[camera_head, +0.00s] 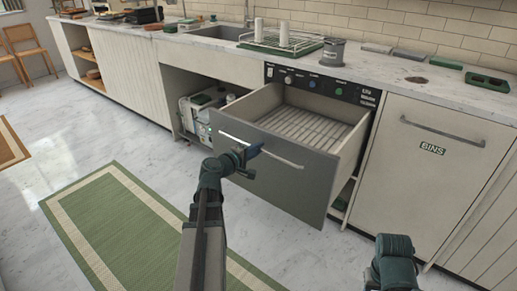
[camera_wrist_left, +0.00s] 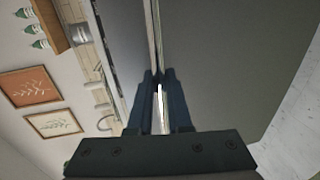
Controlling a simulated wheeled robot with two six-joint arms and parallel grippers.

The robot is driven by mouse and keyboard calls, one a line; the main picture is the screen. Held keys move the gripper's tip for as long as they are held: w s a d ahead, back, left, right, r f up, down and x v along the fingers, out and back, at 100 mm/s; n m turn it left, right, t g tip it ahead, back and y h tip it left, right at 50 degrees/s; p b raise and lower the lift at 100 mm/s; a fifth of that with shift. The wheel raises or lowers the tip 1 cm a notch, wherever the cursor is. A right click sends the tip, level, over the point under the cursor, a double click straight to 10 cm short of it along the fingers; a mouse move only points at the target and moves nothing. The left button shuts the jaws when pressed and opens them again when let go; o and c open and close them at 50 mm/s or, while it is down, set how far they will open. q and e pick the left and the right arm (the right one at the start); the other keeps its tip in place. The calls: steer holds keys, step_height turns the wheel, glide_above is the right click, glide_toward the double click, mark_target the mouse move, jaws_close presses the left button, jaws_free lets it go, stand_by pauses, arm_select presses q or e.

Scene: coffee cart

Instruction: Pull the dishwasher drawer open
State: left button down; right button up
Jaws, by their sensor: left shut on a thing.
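The dishwasher drawer (camera_head: 272,165) stands pulled out from under the counter, with its grey front toward me and its ribbed inside showing. A long bar handle (camera_head: 285,159) runs across the top of the front. My left gripper (camera_head: 254,152) is at the handle, left of its middle. In the left wrist view its two dark fingers (camera_wrist_left: 160,85) are closed around the thin bright handle bar, with the grey drawer front (camera_wrist_left: 225,70) beside it. My right arm shows only as a dark teal part at the lower right; its fingers are not seen.
The control panel (camera_head: 322,84) is above the drawer. A cabinet marked BINS (camera_head: 440,150) is shut at the right. An open bay with a white machine (camera_head: 200,112) is at the left. A green rug (camera_head: 130,225) lies on the clear marble floor.

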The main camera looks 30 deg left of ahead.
arm_select(q)
steer(key=c, duration=0.8)
jaws_free()
steer(key=shift+c, duration=0.2)
steer(key=p+v, duration=0.1)
steer(key=v, duration=0.6)
steer(key=shift+s, duration=0.15)
